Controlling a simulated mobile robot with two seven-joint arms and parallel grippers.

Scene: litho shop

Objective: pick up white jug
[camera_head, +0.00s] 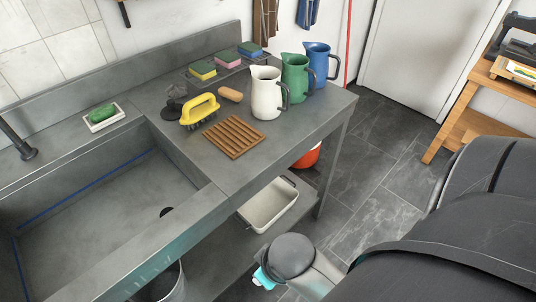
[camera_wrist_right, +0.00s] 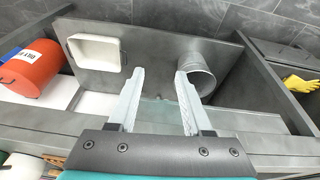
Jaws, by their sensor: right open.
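The white jug (camera_head: 266,93) stands upright on the grey counter, its dark handle to the right, in the head view. The green jug (camera_head: 295,77) is right behind it and the blue jug (camera_head: 319,64) farther back. My right arm comes in from the lower right of the head view, low in front of the counter and well apart from the jug. In the right wrist view my right gripper (camera_wrist_right: 160,73) is open with nothing between its fingers. A pale shape at that view's lower left edge may be the white jug. My left gripper is not in view.
A wooden rack (camera_head: 234,136), a yellow-handled brush (camera_head: 200,110) and several sponges share the counter near the jug. The sink (camera_head: 85,215) lies left. A metal bucket (camera_wrist_right: 197,72) shows beyond my fingers.

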